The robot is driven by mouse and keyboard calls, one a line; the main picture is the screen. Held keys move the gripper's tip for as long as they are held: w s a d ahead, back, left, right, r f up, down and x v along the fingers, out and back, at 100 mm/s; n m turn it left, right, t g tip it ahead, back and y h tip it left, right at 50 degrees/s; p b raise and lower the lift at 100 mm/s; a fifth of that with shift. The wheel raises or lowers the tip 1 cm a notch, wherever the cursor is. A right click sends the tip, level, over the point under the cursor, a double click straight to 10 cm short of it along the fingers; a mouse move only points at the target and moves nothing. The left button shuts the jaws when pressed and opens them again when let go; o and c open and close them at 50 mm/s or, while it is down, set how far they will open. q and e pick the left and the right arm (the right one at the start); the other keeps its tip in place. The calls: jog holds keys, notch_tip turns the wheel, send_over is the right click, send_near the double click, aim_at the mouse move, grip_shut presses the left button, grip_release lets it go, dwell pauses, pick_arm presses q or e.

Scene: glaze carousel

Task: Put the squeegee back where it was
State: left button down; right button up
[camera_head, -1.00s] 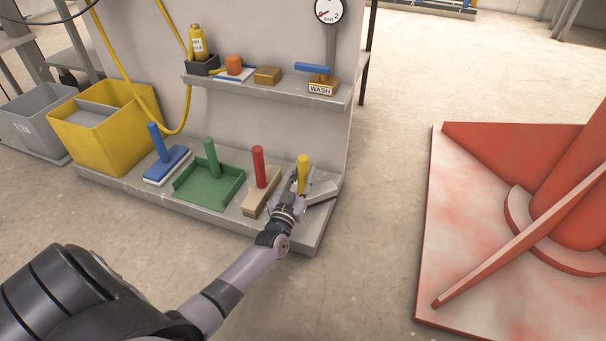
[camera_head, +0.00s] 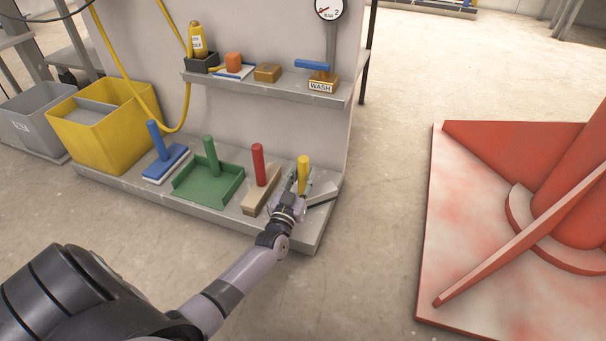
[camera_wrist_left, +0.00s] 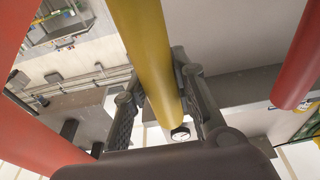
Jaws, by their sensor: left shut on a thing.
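The squeegee has an upright yellow handle (camera_head: 304,170) and a grey, flat head (camera_head: 322,192). It is at the right end of the low grey shelf (camera_head: 222,219), partly hidden behind my gripper. My left gripper (camera_head: 298,186) reaches in from the lower left and is shut on the yellow handle. In the left wrist view the handle (camera_wrist_left: 147,45) runs between the two dark fingers (camera_wrist_left: 165,105). I cannot tell whether the head touches the shelf. My right gripper is not in view.
To the left on the low shelf stand a red-handled brush (camera_head: 259,168), a green dustpan (camera_head: 207,183) and a blue-handled tool (camera_head: 164,160). A yellow bin (camera_head: 88,140) is farther left. An upper shelf (camera_head: 268,88) overhangs behind. A red structure (camera_head: 520,220) stands right; floor between is clear.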

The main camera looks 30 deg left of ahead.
pick_arm(q)
jog(key=c, duration=1.2)
grip_release()
jog(key=shift+c, duration=0.2)
